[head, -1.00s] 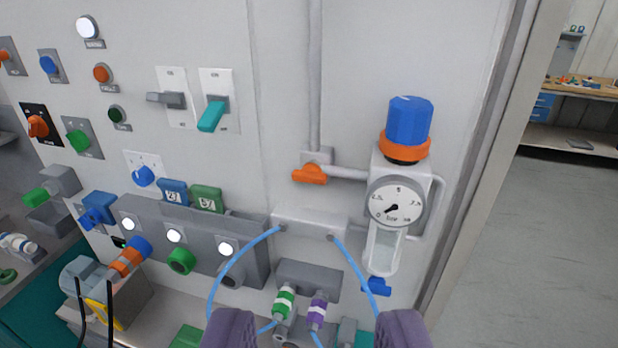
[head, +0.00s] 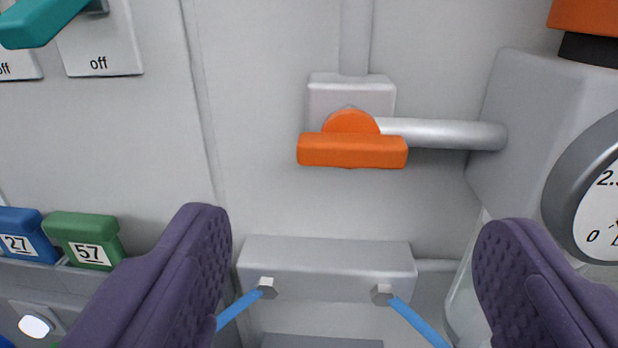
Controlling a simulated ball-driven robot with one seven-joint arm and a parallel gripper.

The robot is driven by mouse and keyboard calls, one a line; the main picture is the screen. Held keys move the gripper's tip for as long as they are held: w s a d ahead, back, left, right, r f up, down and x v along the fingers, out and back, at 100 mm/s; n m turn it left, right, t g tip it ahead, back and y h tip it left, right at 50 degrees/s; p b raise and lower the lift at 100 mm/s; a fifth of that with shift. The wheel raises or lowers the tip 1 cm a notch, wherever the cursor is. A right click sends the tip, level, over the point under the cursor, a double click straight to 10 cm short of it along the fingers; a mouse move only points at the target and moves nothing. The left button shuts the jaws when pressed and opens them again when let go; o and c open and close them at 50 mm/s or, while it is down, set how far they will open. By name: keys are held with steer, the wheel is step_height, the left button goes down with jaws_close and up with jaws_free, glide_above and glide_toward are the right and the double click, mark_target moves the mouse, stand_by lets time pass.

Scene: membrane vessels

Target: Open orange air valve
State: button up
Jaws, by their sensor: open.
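The orange air valve (head: 352,151) is on the wall at the upper middle of the head view. Its handle lies level, across the front of a grey valve body (head: 322,98). A vertical pipe runs up from the body and a horizontal pipe (head: 440,133) leads right. My gripper (head: 345,240) is open and empty, with its two purple fingers low in the view, one on each side. In the picture the handle sits above and between the fingertips, and neither finger touches it.
A pressure gauge (head: 598,190) and grey regulator block stand close on the right. A grey manifold (head: 325,262) with two blue hoses (head: 418,322) is below the valve. Blue tag 27 (head: 22,235), green tag 57 (head: 84,240) and a teal switch lever (head: 38,22) are at left.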

mark_target(351, 160)
steer(key=w, duration=0.7)
steer(key=shift+w+d+f, duration=0.1)
steer(key=shift+w, duration=0.25)
steer(key=c, duration=1)
steer(key=shift+c, duration=0.2)
